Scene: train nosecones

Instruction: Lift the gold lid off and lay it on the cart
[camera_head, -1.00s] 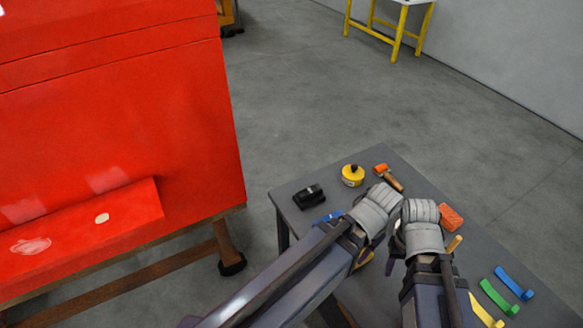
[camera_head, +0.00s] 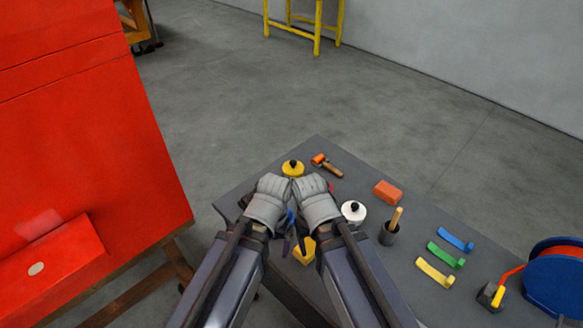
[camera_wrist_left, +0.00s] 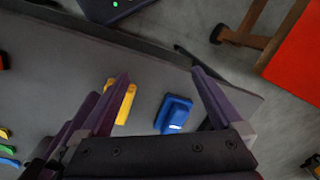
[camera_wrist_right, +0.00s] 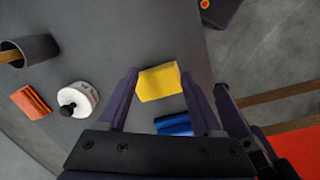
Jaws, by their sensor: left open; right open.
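A round yellow tin with a black knob on top (camera_head: 292,169) stands upright near the cart's far edge in the head view, just beyond my wrists. It is the nearest match to a gold lid; I cannot tell whether its top is separate. The dark grey cart (camera_head: 350,266) carries it. My left gripper (camera_wrist_left: 160,75) is open and empty, above a yellow block (camera_wrist_left: 122,101) and a blue block (camera_wrist_left: 174,113). My right gripper (camera_wrist_right: 160,73) is open, with the same yellow block between its fingers in view but not clearly gripped. In the head view my wrists hide most of both grippers.
A white tin with a black knob (camera_head: 353,211), a dark cup with a wooden handle (camera_head: 390,231), an orange block (camera_head: 387,193), an orange mallet (camera_head: 326,165), coloured strips and a blue reel (camera_head: 556,280) share the cart. A large red body (camera_head: 80,140) stands left.

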